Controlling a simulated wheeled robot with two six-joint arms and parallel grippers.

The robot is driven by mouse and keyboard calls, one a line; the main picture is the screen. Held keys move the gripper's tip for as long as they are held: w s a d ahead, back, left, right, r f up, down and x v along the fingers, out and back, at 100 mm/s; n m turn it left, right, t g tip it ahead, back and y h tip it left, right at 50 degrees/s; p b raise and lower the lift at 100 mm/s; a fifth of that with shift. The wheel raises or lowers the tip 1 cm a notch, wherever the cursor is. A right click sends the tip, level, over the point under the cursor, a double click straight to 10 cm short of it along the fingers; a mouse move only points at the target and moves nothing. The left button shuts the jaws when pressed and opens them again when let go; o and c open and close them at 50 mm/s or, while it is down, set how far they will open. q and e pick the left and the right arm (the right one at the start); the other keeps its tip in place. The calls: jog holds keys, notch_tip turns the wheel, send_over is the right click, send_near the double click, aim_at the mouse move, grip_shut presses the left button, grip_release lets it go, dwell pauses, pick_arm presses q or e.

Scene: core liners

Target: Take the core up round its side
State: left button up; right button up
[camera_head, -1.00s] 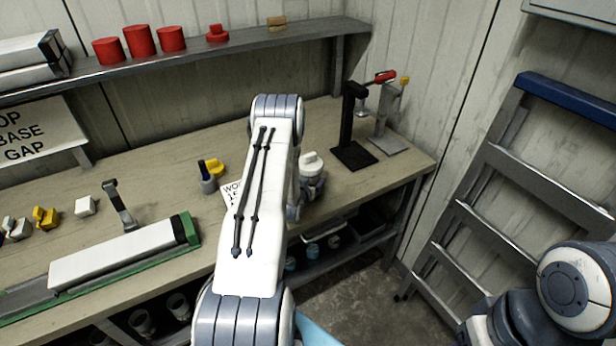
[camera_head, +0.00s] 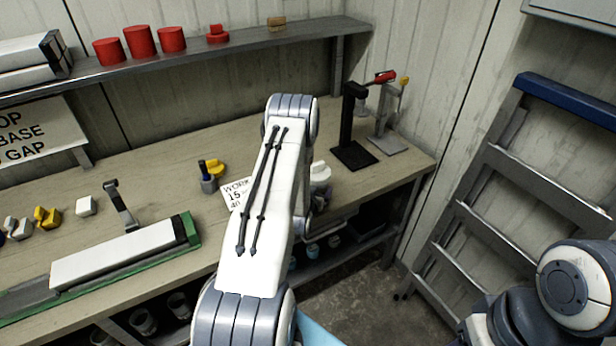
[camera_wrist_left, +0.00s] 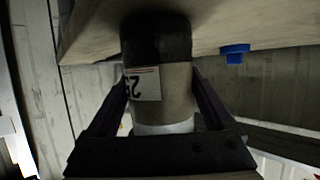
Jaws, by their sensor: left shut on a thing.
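The core (camera_wrist_left: 165,85) shows in the left wrist view as an upright cylinder, dark at the top and grey lower down, with a white label reading 25 on its side and a white part at its foot. My left gripper (camera_wrist_left: 160,76) is shut on it, one dark finger against each side. In the head view my left arm hides the core and the gripper. My right gripper is out of view; only part of my right arm shows at the lower right.
The workbench (camera_head: 140,165) carries a long white liner (camera_head: 115,255) on a green-edged rack at left. A small pot with blue and yellow things (camera_head: 209,178) and a printed card (camera_head: 236,193) lie mid-bench.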

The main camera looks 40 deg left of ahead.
pick_arm(q)
jog(key=s+d, duration=0.3)
jog(key=d, duration=0.5)
jog(key=shift+s+d, duration=0.25)
dwell(0.9)
jog(key=shift+r, duration=0.15)
jog(key=shift+r+p, duration=1.85)
jog(key=shift+r, duration=0.6)
jog(key=shift+r, duration=0.15)
